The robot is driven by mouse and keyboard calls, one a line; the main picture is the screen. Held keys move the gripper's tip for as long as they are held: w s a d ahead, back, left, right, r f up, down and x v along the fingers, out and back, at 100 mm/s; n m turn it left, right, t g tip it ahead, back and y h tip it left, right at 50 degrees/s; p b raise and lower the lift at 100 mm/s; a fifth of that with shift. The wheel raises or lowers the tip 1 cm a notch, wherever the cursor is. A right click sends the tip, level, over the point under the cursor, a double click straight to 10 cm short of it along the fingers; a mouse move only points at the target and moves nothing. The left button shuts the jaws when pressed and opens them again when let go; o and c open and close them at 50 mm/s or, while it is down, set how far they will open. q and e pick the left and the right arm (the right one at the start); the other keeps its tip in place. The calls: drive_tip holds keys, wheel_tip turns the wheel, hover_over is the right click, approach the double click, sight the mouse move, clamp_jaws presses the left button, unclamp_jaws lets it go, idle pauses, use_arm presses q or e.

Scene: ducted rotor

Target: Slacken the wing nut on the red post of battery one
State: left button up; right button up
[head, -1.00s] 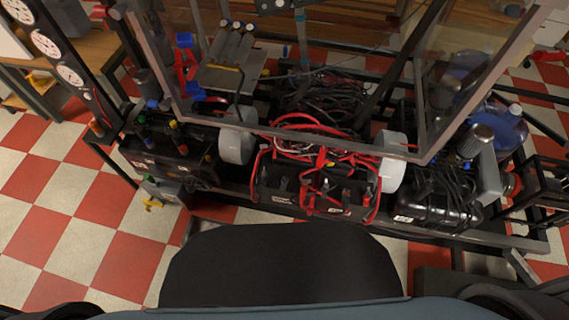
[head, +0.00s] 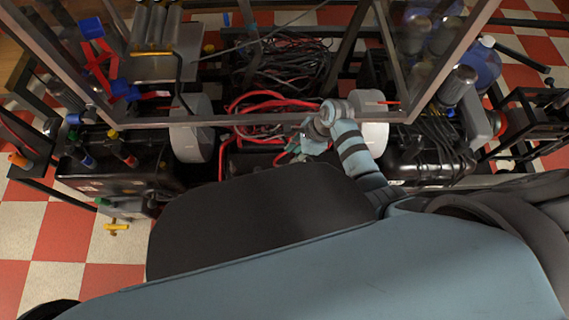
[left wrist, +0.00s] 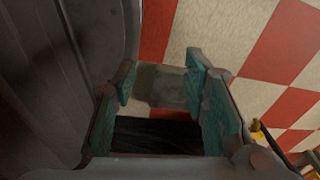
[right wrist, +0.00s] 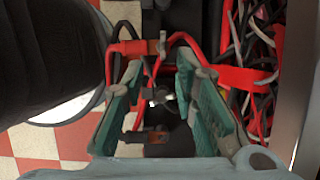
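A black battery (head: 236,162) with red cables stands in the rack's middle, partly hidden by my arm and body. My right gripper (head: 298,148) is over its right part. In the right wrist view, my right gripper (right wrist: 158,82) is open, with teal pads apart. A small metal fitting (right wrist: 160,96) shows between the fingers near red cables (right wrist: 152,62); I cannot tell whether it is the wing nut, nor which battery is battery one. My left gripper (left wrist: 163,85) is open and empty above floor and a grey surface; it is not visible in the head view.
White round drums (head: 191,130) flank the middle battery. A black case with coloured caps (head: 125,165) stands at left, a black case with cables (head: 425,160) at right. A framed clear panel (head: 260,122) crosses just behind. Tiled floor is open at lower left.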

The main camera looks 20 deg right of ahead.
sight(287, 165)
drive_tip(key=b+x, duration=0.1)
drive_tip(key=x, duration=0.2)
drive_tip(key=b+x, duration=0.1)
drive_tip(key=x, duration=0.2)
drive_tip(key=shift+w+d+f+b, duration=0.1)
drive_tip(key=shift+w+f+b, duration=0.1)
drive_tip(key=shift+w+b, duration=0.1)
drive_tip(key=shift+b+x, duration=0.7)
drive_tip(key=shift+x, duration=0.5)
drive_tip(key=shift+s, duration=0.15)
drive_tip(key=shift+r, duration=0.1)
drive_tip(key=shift+c, duration=0.8)
use_arm(q)
drive_tip(key=shift+w+a+f, duration=0.25)
drive_tip(key=shift+w+f, duration=0.1)
drive_tip(key=shift+f, duration=0.45)
drive_tip(key=shift+w+a+f, duration=0.3)
drive_tip(key=shift+f, duration=0.45)
drive_tip(key=shift+w+a+f, duration=0.25)
drive_tip(key=shift+w+f, duration=0.1)
drive_tip(key=shift+f, duration=0.45)
use_arm(e)
clamp_jaws()
